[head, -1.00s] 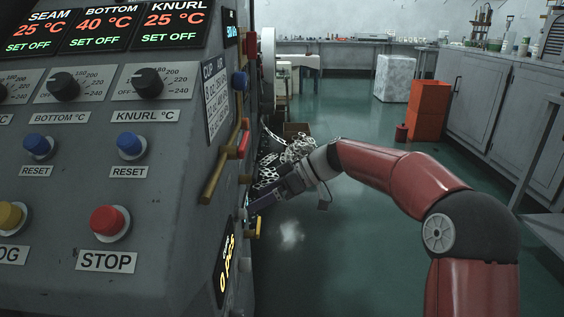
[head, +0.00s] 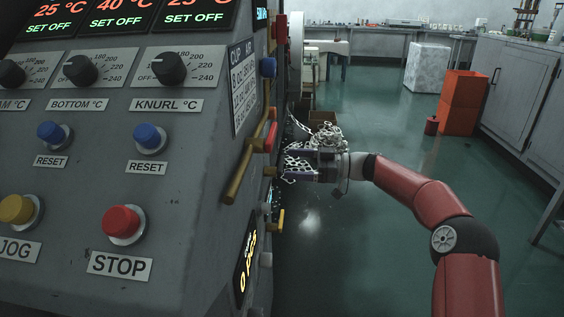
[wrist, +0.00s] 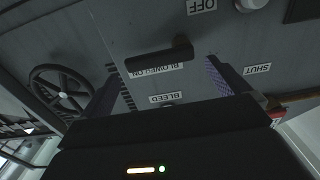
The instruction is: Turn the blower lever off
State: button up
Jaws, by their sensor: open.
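The blower lever (wrist: 160,60) is a black bar with a pivot at its right end, lying across the picture in the wrist view. It partly covers the label (wrist: 150,71) that seems to read BLOWER ON. The OFF label (wrist: 203,5) is at the top, upside down, away from the bar. My gripper (wrist: 160,78) is open, one finger on each side of the bar in the picture; I see no contact. In the head view my gripper (head: 292,163) is beside the machine's right side, and I cannot make out the blower lever there.
In the wrist view a handwheel (wrist: 62,90) is at left and a BLEED label (wrist: 165,98) is below the bar. In the head view a brass handle (head: 245,165) and a yellow lever (head: 280,220) stick out from the machine.

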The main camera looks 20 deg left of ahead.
aim_at(281, 162)
jog(key=shift+x, duration=2.15)
jog(key=c, duration=1.2)
jog(key=shift+c, duration=0.2)
